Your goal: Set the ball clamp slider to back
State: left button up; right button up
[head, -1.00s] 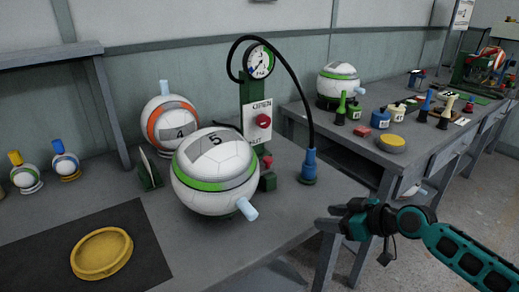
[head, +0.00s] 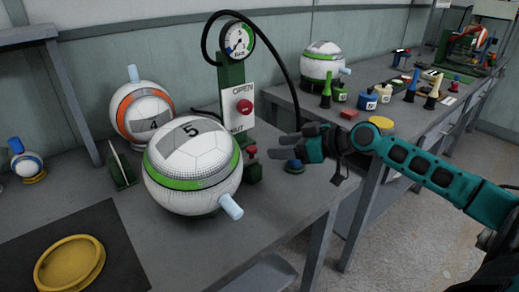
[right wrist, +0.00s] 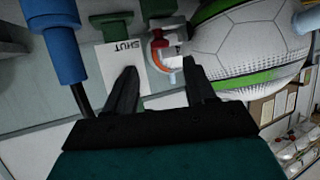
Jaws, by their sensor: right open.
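In the right wrist view a red part (right wrist: 160,38) shows beside the ball (right wrist: 250,42), beyond the fingers. My right gripper (head: 288,140) is open and empty, above the table edge to the right of the red-topped part and apart from it. Its fingers also show in the right wrist view (right wrist: 160,70). The slider's exact position is unclear. My left gripper is out of view.
The white OPEN/SHUT panel (head: 241,104) has a red knob (head: 244,106). A blue nozzle (head: 293,167) on a black hose stands just below my right gripper. Ball 4 (head: 145,112) sits behind left; a yellow dish (head: 70,263) lies front left.

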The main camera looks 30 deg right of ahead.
aim_at(255, 149)
jog(key=shift+x, duration=3.7)
grip_shut()
